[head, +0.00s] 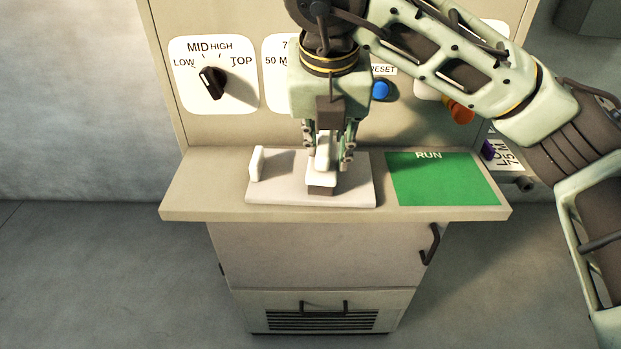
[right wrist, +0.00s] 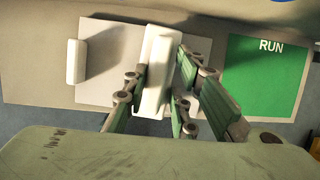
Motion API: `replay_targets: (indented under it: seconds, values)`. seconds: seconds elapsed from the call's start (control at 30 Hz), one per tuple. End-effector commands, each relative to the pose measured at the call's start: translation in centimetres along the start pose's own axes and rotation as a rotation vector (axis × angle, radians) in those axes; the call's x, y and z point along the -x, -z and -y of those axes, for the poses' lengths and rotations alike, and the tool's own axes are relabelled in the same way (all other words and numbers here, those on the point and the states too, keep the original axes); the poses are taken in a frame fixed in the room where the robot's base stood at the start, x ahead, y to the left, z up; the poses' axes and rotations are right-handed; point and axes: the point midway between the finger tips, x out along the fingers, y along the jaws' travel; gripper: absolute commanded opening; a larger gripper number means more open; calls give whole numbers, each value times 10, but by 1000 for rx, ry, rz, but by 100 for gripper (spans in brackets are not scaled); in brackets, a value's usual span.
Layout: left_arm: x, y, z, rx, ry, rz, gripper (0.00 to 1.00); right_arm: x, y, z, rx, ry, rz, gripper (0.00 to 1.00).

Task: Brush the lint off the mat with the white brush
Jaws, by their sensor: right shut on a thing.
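The white brush (head: 322,160) is upright in my right gripper (head: 328,148), its dark lower end over the pale flat board (head: 226,198); I cannot tell whether it touches. In the right wrist view the brush's long white body (right wrist: 157,75) lies between the fingers of my right gripper (right wrist: 160,82), which is shut on it. A green flat panel marked RUN (head: 445,182) lies right of the board; it also shows in the right wrist view (right wrist: 262,80). I cannot tell for sure which surface is the mat. No lint is discernible. My left gripper is out of view.
A small white upright block (head: 256,164) stands at the board's left end. The beige ledge (head: 200,190) has bare room on the left. Behind rise a panel with a black knob (head: 212,83), a blue button (head: 380,90) and an orange knob (head: 459,112).

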Motion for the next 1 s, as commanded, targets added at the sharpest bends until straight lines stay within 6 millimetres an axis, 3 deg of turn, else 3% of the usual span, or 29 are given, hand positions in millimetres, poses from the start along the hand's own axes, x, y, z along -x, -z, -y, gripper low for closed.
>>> replay_targets:
  seconds: [0.3, 1.0]
  values:
    - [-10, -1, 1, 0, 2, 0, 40, -4, 2, 24, -2, 9, -6, 0]
    - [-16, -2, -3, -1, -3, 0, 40, 0, 2, 55, -2, 5, -4, 0]
